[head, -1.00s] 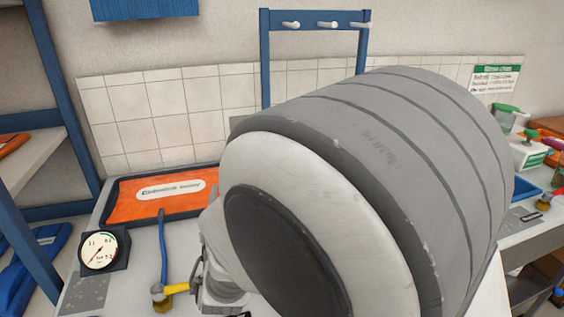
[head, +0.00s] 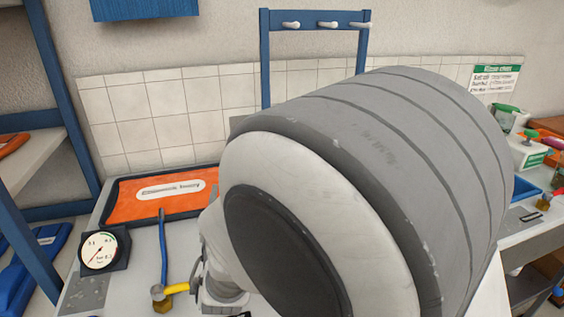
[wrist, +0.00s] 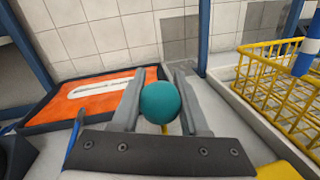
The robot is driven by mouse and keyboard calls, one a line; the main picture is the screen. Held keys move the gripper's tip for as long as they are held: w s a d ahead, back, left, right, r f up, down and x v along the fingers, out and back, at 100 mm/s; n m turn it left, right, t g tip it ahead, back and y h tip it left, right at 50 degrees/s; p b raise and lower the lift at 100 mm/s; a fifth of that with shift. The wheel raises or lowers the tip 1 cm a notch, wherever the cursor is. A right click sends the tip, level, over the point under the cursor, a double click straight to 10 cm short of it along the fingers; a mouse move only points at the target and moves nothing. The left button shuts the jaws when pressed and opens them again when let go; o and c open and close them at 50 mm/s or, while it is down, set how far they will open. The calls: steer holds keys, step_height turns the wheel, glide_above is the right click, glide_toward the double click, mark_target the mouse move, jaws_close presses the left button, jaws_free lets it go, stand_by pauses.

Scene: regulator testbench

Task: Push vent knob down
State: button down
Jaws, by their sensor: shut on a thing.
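A round teal knob (wrist: 160,102) sits between the two fingers of my gripper (wrist: 160,100) in the wrist view. The fingers are shut on it, one on each side. A small bit of yellow shows just below the knob. In the head view my arm hides the knob and the fingertips. A yellow lever (head: 177,288) on a brass fitting (head: 161,302) shows beside my arm there; I cannot tell whether it joins the knob.
A pressure gauge (head: 99,251) and a blue hose (head: 163,245) stand left of my arm. An orange-lined tray (head: 115,222) lies behind them. A yellow wire basket (wrist: 275,85) stands right of my gripper. A blue peg rack (head: 265,60) rises at the back.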

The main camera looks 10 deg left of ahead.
steer(key=shift+f, duration=0.1)
step_height(320, 180, down, 3)
steer(key=b, duration=0.3)
stand_by(0.3)
steer(key=shift+c, duration=2)
jaws_free()
